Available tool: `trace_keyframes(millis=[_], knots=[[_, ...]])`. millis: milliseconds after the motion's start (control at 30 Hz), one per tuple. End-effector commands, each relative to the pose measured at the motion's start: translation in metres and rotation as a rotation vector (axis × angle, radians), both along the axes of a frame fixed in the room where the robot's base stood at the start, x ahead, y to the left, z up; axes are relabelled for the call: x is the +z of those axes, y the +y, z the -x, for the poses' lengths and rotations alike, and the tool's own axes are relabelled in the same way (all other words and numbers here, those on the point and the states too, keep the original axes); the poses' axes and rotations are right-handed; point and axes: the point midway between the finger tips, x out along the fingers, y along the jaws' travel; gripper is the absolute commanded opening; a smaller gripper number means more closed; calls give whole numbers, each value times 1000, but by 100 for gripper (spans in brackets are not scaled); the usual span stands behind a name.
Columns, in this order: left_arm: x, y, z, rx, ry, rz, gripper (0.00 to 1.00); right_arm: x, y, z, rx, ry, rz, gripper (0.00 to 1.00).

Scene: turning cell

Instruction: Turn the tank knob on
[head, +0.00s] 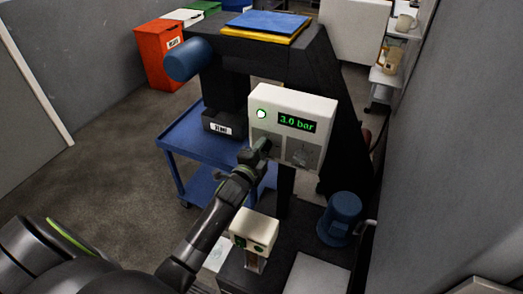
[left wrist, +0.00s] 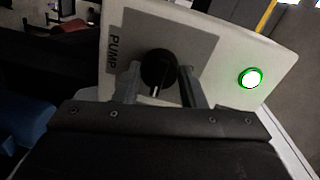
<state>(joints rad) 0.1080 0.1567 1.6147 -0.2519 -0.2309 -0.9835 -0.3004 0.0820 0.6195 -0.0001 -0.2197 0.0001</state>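A white control box (head: 293,102) shows a lit green lamp (head: 262,114) and a display reading 3.0 bar (head: 297,124). Its front has two grey plates side by side. My left gripper (head: 264,146) is at the left plate, below the lamp. In the left wrist view this plate reads PUMP, and the gripper's fingers (left wrist: 160,80) are on either side of a black knob (left wrist: 158,68), with no clear gap. The knob has a white pointer line. The right plate (head: 300,154) carries another knob; its label is too small to read. My right gripper is out of view.
A blue cart (head: 190,135) stands left behind the box. A small cream box with dark buttons (head: 255,228) stands in front, below it. A blue round container (head: 343,215) is at the lower right, near the grey wall. The floor at left is clear.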

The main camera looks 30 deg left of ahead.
Motion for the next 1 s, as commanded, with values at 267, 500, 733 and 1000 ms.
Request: trace_keyframes(millis=[267, 500, 733, 1000], knots=[[0, 0, 0, 0, 1, 0, 58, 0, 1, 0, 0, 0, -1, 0], [0, 0, 4, 0, 1, 1, 58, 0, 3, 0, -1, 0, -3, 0], [1, -2, 36, 2, 3, 3, 58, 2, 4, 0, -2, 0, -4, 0], [4, -5, 94, 2, 3, 3, 58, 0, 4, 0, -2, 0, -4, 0]])
